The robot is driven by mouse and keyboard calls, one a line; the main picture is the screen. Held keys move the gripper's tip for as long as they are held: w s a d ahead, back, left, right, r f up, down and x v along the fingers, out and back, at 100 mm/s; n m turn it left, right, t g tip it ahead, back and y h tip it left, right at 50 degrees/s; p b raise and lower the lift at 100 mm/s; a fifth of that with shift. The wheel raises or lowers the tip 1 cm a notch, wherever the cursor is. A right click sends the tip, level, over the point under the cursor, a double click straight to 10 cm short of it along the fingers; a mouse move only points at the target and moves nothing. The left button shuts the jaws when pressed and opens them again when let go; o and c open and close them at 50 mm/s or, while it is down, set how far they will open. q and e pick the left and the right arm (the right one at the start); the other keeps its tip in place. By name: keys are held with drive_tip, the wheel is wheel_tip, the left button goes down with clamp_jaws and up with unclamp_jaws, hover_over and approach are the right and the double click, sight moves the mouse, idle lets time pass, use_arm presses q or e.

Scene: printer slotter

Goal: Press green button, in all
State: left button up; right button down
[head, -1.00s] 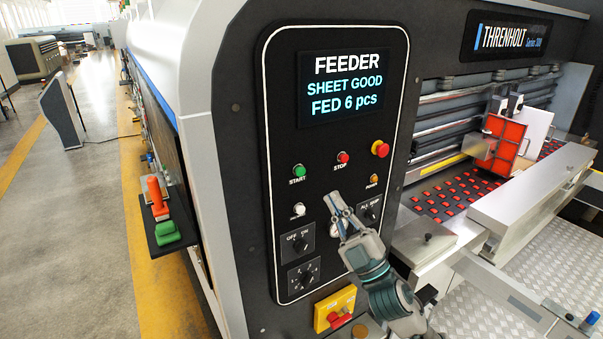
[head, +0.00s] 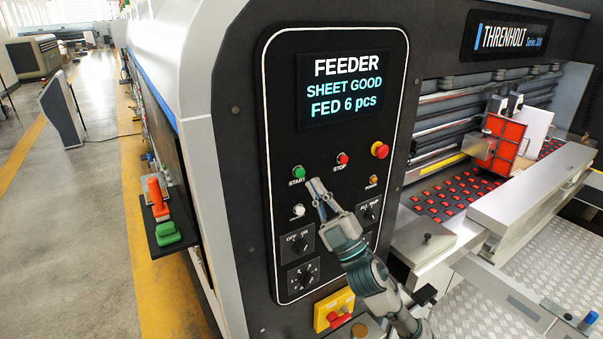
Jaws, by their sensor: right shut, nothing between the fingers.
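The green button (head: 299,172), labelled START, is on the left of the black feeder panel (head: 285,130), below the screen. My right gripper (head: 316,184) is shut and empty. Its tips are just right of and slightly below the green button in the picture, and they look apart from it. The green button is in full view. My left gripper is not in view.
A red STOP button (head: 342,158), a larger red knob (head: 380,150) and an orange button (head: 374,180) are on the panel. A white button (head: 298,211) and rotary switches (head: 297,243) sit lower. The screen (head: 342,88) reads SHEET GOOD, FED 6 pcs.

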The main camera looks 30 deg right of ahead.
sight(301, 174)
drive_tip(key=shift+w, duration=1.15)
drive_tip(key=shift+w+r+p, duration=0.1)
drive_tip(key=shift+w+p, duration=0.05)
drive_tip(key=shift+p, duration=0.15)
idle(0.4)
drive_tip(key=shift+w+a, duration=0.15)
drive_tip(key=shift+w, duration=0.05)
drive_tip(key=shift+w, duration=0.55)
idle(0.9)
drive_tip(key=shift+s, duration=1)
